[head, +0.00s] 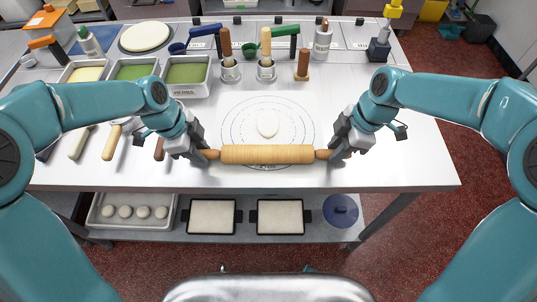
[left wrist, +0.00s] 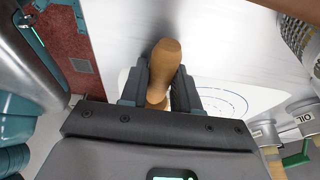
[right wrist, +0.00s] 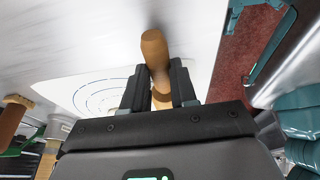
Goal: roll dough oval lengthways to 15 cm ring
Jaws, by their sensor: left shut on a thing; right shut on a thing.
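A wooden rolling pin (head: 267,154) lies crosswise in front of the dough in the head view. My left gripper (head: 205,153) is shut on its left handle, which also shows in the left wrist view (left wrist: 164,66). My right gripper (head: 330,153) is shut on its right handle, seen too in the right wrist view (right wrist: 155,55). The pale dough oval (head: 267,123) lies at the centre of a white mat (head: 240,112) with printed rings, its long side pointing away from me. The pin covers the near part of the rings. I cannot tell whether the pin touches the mat.
Trays of herbs (head: 187,75) stand at the back left. Upright wooden-handled tools (head: 266,57) and an oil bottle (head: 323,40) stand behind the mat. Loose tools (head: 113,141) lie left of my left gripper. The table (head: 415,150) is clear at the right.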

